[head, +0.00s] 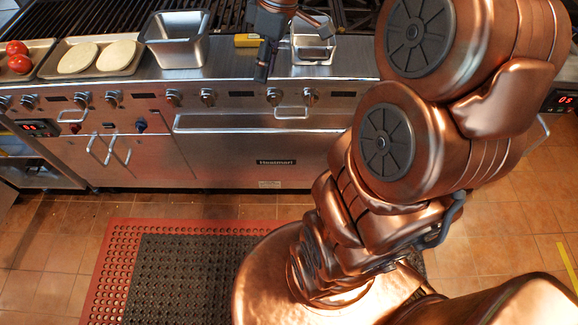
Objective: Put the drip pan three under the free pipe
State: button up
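My gripper (293,54) is over the front ledge of the grill, fingers spread apart, with nothing seen between them. One metal pan (178,55), deep and open-topped, stands on the ledge left of my gripper. A smaller metal pan (312,56) stands right beside my gripper, partly behind its right finger; I cannot tell whether they touch. A wide steel front panel with a bar handle (292,113) lies below the knobs. I cannot tell which of these is drip pan three. No pipe can be made out.
A tray (134,66) with two flat round pieces and a tray with tomatoes (19,64) sit at left. A yellow item (247,41) lies behind my gripper. Knobs (207,97) line the grill front. A red-edged mat (107,262) covers the floor; my arm hides the right side.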

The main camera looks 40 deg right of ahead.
jog(key=s+a+f+m+h, duration=0.1)
jog(key=s+a+f+m, duration=0.1)
jog(key=s, duration=0.4)
jog(key=s+a+f+m+g+h, duration=0.1)
jog(key=s+a+f+m, duration=0.2)
jog(key=s, duration=0.4)
jog(key=s+a+f+m+g, duration=0.1)
jog(key=s+a+f+m, duration=0.1)
jog(key=s, duration=0.5)
jog(key=a+f, duration=0.1)
jog(key=a, duration=0.1)
jog(key=shift+s+a+h, duration=0.15)
jog(key=shift+a+h, duration=0.15)
jog(key=shift+h, duration=0.1)
jog(key=shift+r, duration=0.1)
jog(key=shift+o, duration=0.2)
jog(key=shift+r+p, duration=0.3)
jog(key=shift+p, duration=0.1)
jog(key=shift+a, duration=0.15)
